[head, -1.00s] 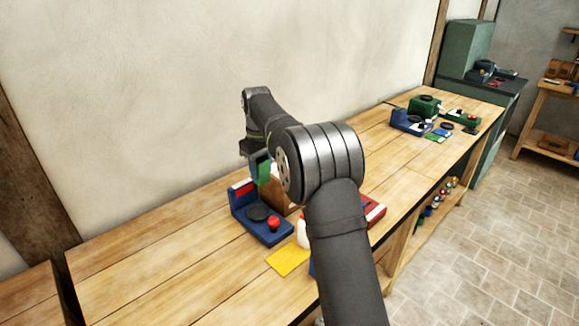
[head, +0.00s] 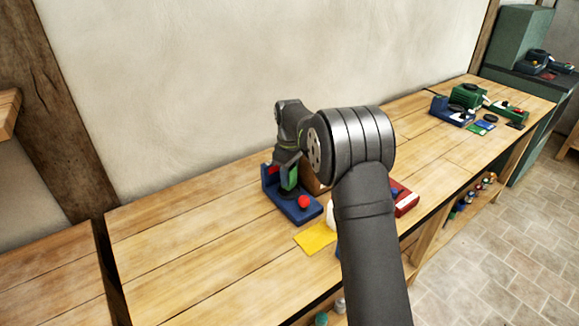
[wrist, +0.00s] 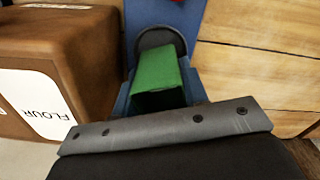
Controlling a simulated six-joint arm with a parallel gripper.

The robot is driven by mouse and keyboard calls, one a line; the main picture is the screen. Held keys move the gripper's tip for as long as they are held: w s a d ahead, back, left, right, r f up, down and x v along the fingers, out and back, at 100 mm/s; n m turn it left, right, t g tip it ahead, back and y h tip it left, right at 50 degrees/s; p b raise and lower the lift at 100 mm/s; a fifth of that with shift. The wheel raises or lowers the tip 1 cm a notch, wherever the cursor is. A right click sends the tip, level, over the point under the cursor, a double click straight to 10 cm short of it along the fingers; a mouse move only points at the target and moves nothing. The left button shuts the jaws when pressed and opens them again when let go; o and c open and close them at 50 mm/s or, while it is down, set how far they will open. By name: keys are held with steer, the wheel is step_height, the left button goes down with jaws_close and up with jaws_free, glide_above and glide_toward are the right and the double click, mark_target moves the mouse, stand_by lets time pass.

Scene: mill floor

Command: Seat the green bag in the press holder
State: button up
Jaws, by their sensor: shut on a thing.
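A blue press (head: 300,212) with a red button (head: 304,201) stands on the wooden bench. The green bag (head: 291,178) is upright in my gripper (head: 287,165), over the press. In the wrist view, the green bag (wrist: 159,80) sticks out past the grey edge of my gripper, which hides its near end. The dark round holder (wrist: 158,39) of the press shows just beyond and around the bag's far end. I cannot tell whether the bag's bottom touches the holder.
A brown flour box (wrist: 65,50) stands close beside the press. A yellow sheet (head: 316,239), a white bottle (head: 331,215) and a red device (head: 405,201) are nearby. The bench's left part is clear. Other blue (head: 452,112) and green machines (head: 467,96) stand far right.

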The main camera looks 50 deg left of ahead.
steer(key=shift+f, duration=0.75)
steer(key=shift+f, duration=0.6)
stand_by(0.8)
steer(key=o, duration=0.8)
steer(key=shift+c, duration=0.2)
steer(key=shift+r, duration=5.5)
steer(key=shift+f, duration=0.1)
step_height(320, 180, down, 8)
steer(key=shift+f, duration=0.1)
